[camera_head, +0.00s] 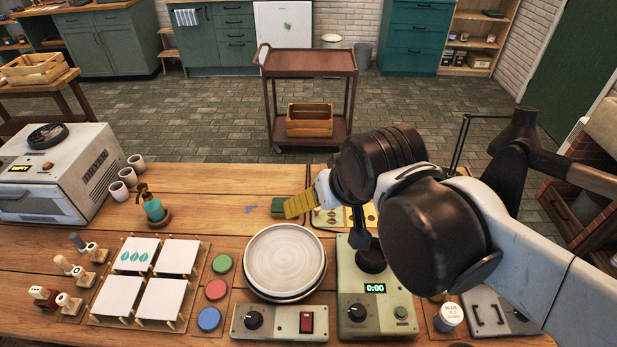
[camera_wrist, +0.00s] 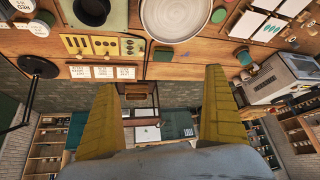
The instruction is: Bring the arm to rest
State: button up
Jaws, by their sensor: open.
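My gripper (camera_head: 299,206) is open and empty, with one yellow finger clearly showing in the head view. It is raised over the far edge of the wooden table, beyond the plate. In the wrist view my gripper (camera_wrist: 160,82) has its two yellow fingers spread wide, with nothing between them. My arm reaches in from the right and hides part of the table. A round pale plate (camera_head: 284,258) sits on a turntable base (camera_head: 267,319) with a knob and a red switch. The plate also shows in the wrist view (camera_wrist: 174,18).
A green box-shaped device (camera_head: 372,308) reading 0:00 stands under my arm. White tiles (camera_head: 164,299), colored pads (camera_head: 215,289), stamps (camera_head: 63,264), a green pump bottle (camera_head: 152,207) and a grey machine (camera_head: 62,172) fill the left. A brown cart (camera_head: 308,62) stands beyond the table.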

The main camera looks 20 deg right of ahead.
jog(key=shift+s+f+t, duration=0.15)
jog(key=shift+s+f, duration=0.05)
jog(key=shift+s, duration=0.4)
jog(key=shift+s+f+t, duration=0.15)
jog(key=shift+s+f, duration=0.05)
jog(key=shift+s, duration=0.4)
jog(key=shift+f, duration=0.1)
jog(key=shift+f+b, duration=0.6)
jog(key=shift+b, duration=0.1)
